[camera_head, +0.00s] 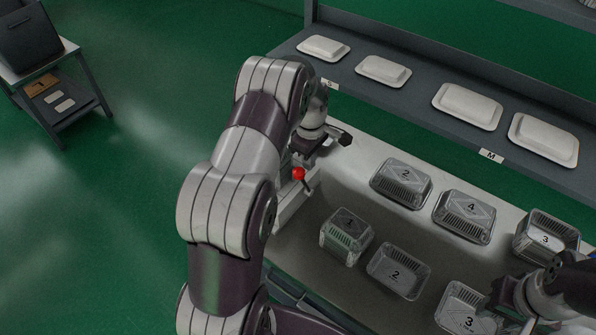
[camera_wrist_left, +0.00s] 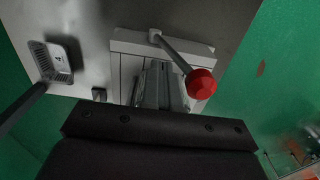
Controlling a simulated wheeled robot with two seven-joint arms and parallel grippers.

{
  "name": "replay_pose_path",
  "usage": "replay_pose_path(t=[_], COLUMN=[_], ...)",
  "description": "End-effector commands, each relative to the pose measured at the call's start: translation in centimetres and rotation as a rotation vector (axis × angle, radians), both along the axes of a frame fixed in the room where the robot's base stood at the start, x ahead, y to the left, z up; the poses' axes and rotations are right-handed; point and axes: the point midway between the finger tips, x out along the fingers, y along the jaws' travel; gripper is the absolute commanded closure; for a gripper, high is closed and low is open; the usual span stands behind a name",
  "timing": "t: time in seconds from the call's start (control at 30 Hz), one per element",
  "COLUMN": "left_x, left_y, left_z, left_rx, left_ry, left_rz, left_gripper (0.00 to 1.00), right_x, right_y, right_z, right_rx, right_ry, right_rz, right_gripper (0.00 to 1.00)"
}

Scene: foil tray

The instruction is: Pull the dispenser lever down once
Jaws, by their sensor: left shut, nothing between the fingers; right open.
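The dispenser lever is a thin rod with a red ball knob (camera_head: 298,174), at the left end of the table in the head view. In the left wrist view the knob (camera_wrist_left: 201,83) is at the right, on a rod slanting from the white dispenser body (camera_wrist_left: 125,48). My left gripper (camera_head: 304,150) is shut and empty, just above the knob in the head view. My arm hides part of the dispenser. My right gripper (camera_head: 505,305) is open at the lower right, by the clear containers.
Several clear numbered containers (camera_head: 400,183) stand on the table right of the dispenser. A grey shelf (camera_head: 420,92) behind holds white foam trays (camera_head: 467,106). A small side table (camera_head: 66,50) stands far left. Green floor is open on the left.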

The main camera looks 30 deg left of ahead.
Motion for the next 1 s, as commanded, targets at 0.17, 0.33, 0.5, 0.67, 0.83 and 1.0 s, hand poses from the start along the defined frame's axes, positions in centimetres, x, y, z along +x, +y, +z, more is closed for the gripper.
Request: replay_pose_path(t=[0.17,0.33,0.5,0.67,0.83,1.0], left_x=[-0.4,-1.2,-2.2,-2.6,-3.8,-5.0], left_y=[0.0,0.1,0.2,0.2,0.3,0.4], left_z=[0.1,0.1,0.1,0.0,-0.6,-1.3], left_rx=[0.000,0.000,-0.001,0.000,-0.001,-0.001], left_ry=[0.001,0.000,0.002,0.001,0.002,0.003], left_rz=[0.000,0.000,-0.001,0.000,0.001,0.000], left_gripper=[1.00,1.00,1.00,1.00,1.00,1.00], right_x=[0.0,0.0,0.0,0.0,0.0,0.0], right_y=[0.0,0.0,0.0,0.0,0.0,0.0], right_z=[0.1,0.4,0.6,0.6,0.5,0.4], right_rx=[0.000,0.000,0.000,0.000,0.000,0.000], right_ry=[0.000,0.000,0.000,0.000,0.000,0.000], right_rz=[0.000,0.000,0.000,0.000,0.000,0.000], right_gripper=[0.57,0.57,0.57,0.57,0.57,0.57])
